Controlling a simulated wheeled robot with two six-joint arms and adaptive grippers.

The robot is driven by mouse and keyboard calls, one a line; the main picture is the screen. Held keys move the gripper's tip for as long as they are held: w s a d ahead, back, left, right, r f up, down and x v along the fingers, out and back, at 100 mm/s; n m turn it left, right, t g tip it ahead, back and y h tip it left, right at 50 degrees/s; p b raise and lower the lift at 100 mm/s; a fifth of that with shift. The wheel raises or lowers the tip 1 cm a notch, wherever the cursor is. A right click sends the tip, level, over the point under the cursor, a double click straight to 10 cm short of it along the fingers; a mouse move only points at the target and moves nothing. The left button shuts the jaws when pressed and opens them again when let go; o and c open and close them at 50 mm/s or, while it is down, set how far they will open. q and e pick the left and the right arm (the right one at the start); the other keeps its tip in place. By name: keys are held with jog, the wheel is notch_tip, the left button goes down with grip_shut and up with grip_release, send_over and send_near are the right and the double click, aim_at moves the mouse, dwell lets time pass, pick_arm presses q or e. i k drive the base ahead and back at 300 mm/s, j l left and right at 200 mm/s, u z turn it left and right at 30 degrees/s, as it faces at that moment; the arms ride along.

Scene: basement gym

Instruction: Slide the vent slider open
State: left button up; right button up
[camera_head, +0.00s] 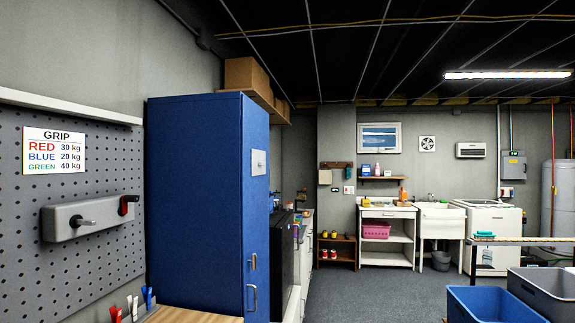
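A tall blue cabinet (195,200) stands at left centre. A small light-grey plate (259,162) with a tiny dark mark sits high on its narrow right-hand face. This may be the vent slider, but it is too small and slanted to tell whether it is open or closed. A square white vent with a round fan-like centre (427,143) is on the far wall; I see no slider on it. Neither of my grippers shows in this view.
A grey pegboard (80,230) with a grey boxed handle (92,216) is on the left wall. Coloured clips (132,305) stand by a wooden top at lower left. Blue (490,305) and grey (545,290) bins fill the lower right. The middle floor (380,297) is clear.

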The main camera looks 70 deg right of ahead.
aim_at(258, 157)
jog(key=z, duration=2.1)
jog(key=i+l+u, duration=0.3)
jog(key=i, duration=0.25)
jog(key=i+l+u, duration=0.25)
jog(key=i+l, duration=0.2)
jog(key=i+l+u, duration=0.3)
jog(key=i+l, duration=0.15)
jog(key=l, duration=0.2)
jog(key=i+l+u, duration=0.25)
jog(key=i+l, duration=0.15)
jog(key=l, duration=0.25)
